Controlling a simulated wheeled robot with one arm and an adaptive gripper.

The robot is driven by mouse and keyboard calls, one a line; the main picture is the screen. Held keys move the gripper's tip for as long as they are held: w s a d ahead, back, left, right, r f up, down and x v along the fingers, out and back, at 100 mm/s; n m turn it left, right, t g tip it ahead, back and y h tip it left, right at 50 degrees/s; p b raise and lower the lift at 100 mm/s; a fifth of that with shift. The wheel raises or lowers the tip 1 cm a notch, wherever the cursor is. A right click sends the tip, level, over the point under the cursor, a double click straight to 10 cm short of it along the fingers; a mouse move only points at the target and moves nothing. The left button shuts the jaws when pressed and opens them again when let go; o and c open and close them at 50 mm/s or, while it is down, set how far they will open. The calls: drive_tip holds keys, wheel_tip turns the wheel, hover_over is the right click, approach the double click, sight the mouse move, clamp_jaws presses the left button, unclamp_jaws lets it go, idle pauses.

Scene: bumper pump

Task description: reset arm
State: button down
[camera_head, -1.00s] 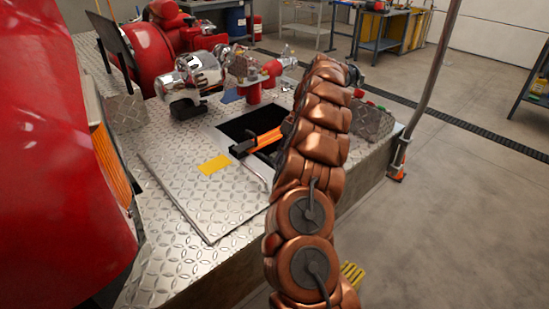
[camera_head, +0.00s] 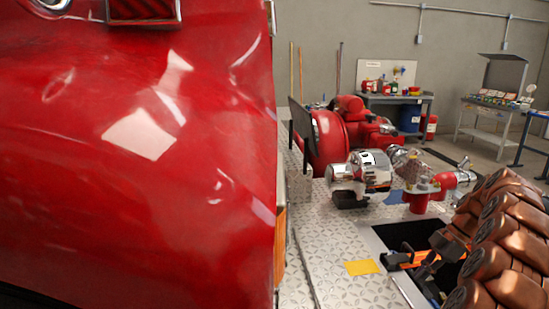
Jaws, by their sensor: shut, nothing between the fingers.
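My copper-coloured segmented arm (camera_head: 510,235) shows at the right edge of the head view, bent over the deck. My gripper (camera_head: 427,271) is small and dark at its end, over the open hatch (camera_head: 405,233). It looks shut and empty, but its fingertips are hard to make out. An orange bar with a black end (camera_head: 397,261) lies at the hatch, right beside the gripper. I cannot tell whether they touch.
A large red body panel (camera_head: 140,190) fills the left half. Chrome and red pump fittings (camera_head: 350,176) stand behind the hatch on the diamond-plate deck (camera_head: 325,250). A yellow label (camera_head: 362,267) lies left of the hatch. Workbenches (camera_head: 495,110) stand farther back.

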drive_tip(key=s+a+r+m+g+h+p, duration=0.1)
drive_tip(key=s+a+r+m, duration=0.1)
drive_tip(key=s+a+r, duration=0.35)
drive_tip(key=s+a+r+m+p, duration=0.2)
drive_tip(key=a+r, duration=0.1)
drive_tip(key=a, duration=0.5)
drive_tip(key=s+a+r+m+g+h+p, duration=0.1)
drive_tip(key=s+a+r+m, duration=0.1)
drive_tip(key=s+a+r, duration=0.4)
drive_tip(key=s+a+f+m+h+p, duration=0.1)
drive_tip(key=s+m, duration=0.4)
drive_tip(key=s, duration=0.6)
drive_tip(key=s+a+f+m+h+p, duration=0.1)
drive_tip(key=s+a+m+h+p, duration=0.2)
drive_tip(key=s+m, duration=0.3)
drive_tip(key=s, duration=0.5)
drive_tip(key=shift+s+a+m+t+p, duration=0.15)
drive_tip(key=shift+s+m+t+p, duration=0.15)
drive_tip(key=shift+s+t, duration=0.1)
